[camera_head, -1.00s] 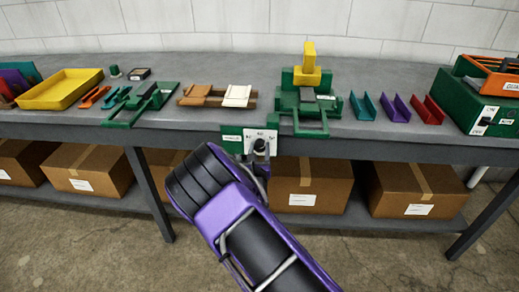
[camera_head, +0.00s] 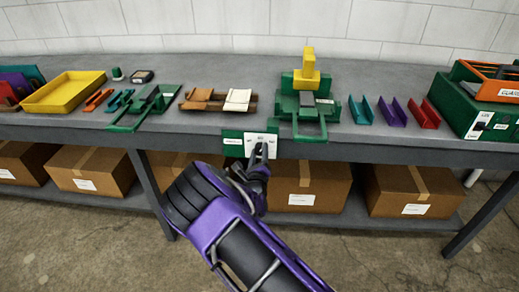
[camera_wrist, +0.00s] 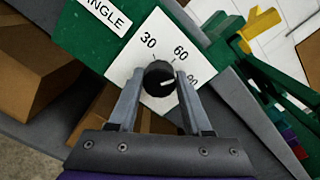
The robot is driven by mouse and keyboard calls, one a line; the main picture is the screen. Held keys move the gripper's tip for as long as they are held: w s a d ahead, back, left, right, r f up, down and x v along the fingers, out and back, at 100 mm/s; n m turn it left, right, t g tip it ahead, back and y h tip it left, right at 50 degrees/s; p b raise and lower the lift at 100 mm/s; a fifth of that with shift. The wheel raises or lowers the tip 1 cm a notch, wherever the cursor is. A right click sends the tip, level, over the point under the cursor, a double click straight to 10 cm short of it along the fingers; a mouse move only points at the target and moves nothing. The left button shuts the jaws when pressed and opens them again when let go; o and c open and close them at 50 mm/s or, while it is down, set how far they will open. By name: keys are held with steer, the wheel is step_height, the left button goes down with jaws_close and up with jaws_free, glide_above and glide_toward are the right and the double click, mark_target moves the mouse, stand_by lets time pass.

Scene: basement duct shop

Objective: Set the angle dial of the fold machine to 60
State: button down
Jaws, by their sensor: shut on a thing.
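The fold machine (camera_head: 306,100) is green with a yellow top part and stands at the front of the bench. Its white dial plate (camera_head: 262,139) hangs on a green panel at the bench's front edge. In the wrist view the plate (camera_wrist: 150,42) reads 30, 60 and a partly covered 90, beside an ANGLE label (camera_wrist: 106,13). The black dial knob (camera_wrist: 156,74) has a white pointer mark on its right side, nearer the 90 direction than the 60. My gripper (camera_wrist: 158,86) is shut on the knob, a finger on each side.
A tan workpiece (camera_head: 204,99), another green machine (camera_head: 150,101) and a yellow tray (camera_head: 64,91) lie to the left. Coloured channels (camera_head: 393,112) and a green box with a switch (camera_head: 480,115) are to the right. Cardboard boxes (camera_head: 412,188) fill the lower shelf.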

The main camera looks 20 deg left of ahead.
steer(key=n+p, duration=0.1)
steer(key=n, duration=0.3)
steer(key=shift+n, duration=0.3)
steer(key=shift+f+p, duration=0.1)
steer(key=shift+p, duration=0.2)
steer(key=shift+c, duration=1.7)
jaws_free()
steer(key=shift+s, duration=0.15)
steer(key=p+v, duration=0.1)
steer(key=v, duration=1.6)
